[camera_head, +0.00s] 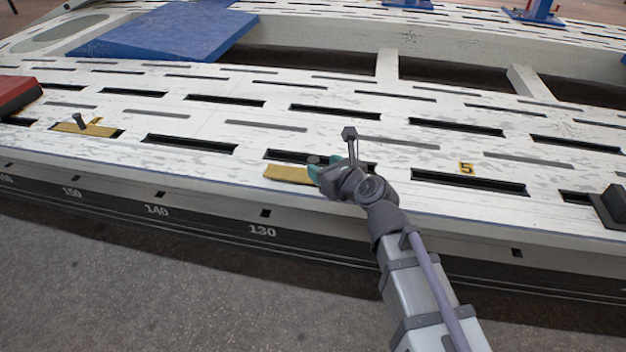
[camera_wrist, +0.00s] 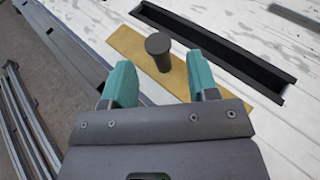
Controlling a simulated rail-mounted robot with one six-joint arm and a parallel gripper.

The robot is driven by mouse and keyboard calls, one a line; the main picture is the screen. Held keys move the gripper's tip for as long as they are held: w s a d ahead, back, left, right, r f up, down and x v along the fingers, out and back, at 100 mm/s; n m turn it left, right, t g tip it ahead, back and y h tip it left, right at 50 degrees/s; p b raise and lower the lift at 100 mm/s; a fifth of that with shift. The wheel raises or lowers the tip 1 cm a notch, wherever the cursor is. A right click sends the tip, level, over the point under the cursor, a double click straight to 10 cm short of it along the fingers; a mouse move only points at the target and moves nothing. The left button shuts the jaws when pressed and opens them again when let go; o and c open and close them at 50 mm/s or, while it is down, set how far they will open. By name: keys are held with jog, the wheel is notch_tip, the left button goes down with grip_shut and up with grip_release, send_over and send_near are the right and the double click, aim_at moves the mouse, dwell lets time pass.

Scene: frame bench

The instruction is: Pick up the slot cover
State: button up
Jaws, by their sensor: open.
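A flat yellow slot cover (camera_head: 287,174) with a dark round knob lies near the front edge of the white slotted bench, beside a slot. In the wrist view the cover (camera_wrist: 135,45) runs diagonally, and its upright knob (camera_wrist: 158,47) stands at the gap between my fingertips. My gripper (camera_head: 318,166) is open, with teal fingers on either side of the knob; in the wrist view (camera_wrist: 161,75) they do not visibly pinch it. Part of the cover is hidden by my gripper in the head view.
A second yellow cover (camera_head: 88,128) with a knob lies farther left. A red block (camera_head: 16,94) sits at the left edge, a blue plate (camera_head: 165,32) at the back and a dark block (camera_head: 612,205) at the right. A yellow "5" tag (camera_head: 467,168) lies right of my gripper.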

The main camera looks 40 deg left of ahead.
aim_at(317, 164)
jog(key=b+x, duration=0.1)
jog(key=x, duration=0.4)
jog(key=shift+a+f+b, duration=0.1)
jog(key=shift+f+b, duration=0.05)
jog(key=shift+b, duration=0.2)
grip_shut()
